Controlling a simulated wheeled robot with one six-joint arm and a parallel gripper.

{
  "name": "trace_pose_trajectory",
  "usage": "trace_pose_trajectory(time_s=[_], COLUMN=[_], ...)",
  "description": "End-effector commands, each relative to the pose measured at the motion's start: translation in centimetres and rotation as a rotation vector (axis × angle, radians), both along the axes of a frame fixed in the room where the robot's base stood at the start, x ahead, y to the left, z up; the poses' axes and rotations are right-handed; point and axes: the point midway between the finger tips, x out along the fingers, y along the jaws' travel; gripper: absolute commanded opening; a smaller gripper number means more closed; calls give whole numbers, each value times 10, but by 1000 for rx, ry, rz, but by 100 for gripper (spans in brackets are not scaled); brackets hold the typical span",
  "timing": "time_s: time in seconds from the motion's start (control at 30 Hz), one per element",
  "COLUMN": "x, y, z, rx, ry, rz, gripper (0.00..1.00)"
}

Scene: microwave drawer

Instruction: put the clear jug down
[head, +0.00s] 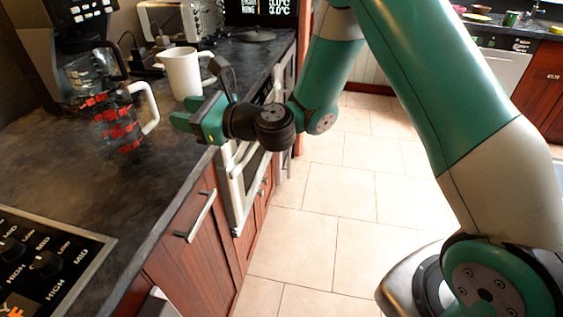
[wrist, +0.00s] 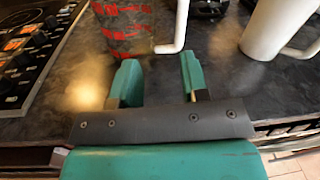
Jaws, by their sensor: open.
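The clear jug (head: 118,120) stands upright on the dark countertop (head: 60,180), with red markings on its side and a white handle facing right. In the wrist view the jug (wrist: 122,28) is at the top, just beyond the fingertips, with its handle (wrist: 183,25) pointing toward the right finger. My gripper (head: 190,117) is over the counter's edge, to the right of the jug and apart from it. In the wrist view my gripper (wrist: 158,75) is open, with nothing between its two green fingers.
A white mug (head: 183,74) stands on the counter behind my gripper. A coffee maker (head: 75,40) with a glass pot is behind the jug, and a toaster (head: 190,18) is farther back. A stove top (head: 35,260) is at front left. The counter between stove and jug is clear.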

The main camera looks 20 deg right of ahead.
Motion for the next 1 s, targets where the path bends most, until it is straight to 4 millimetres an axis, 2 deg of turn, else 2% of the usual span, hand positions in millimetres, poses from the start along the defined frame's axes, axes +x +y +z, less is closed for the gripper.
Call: trace_pose_trajectory(time_s=[0.03,0.1,0.17,0.23,0.37,0.4,0.5,0.6,0.7,0.8,1.0], x=[-15,-44,-76,-115,-183,-201,-240,-268,-285,-292,-292], y=[11,26,34,34,8,-4,-38,-67,-86,-93,-94], z=[16,32,41,45,44,42,39,37,36,36,36], rx=[-104,-308,-513,-751,-1124,-1213,-1367,-1439,-1461,-1463,-1460], ry=[-95,-267,-444,-659,-1019,-1113,-1290,-1399,-1453,-1473,-1475], rz=[77,221,369,555,919,1031,1293,1496,1623,1678,1686], gripper=[41,41,41,41,41,41,41,41,41,41,41])
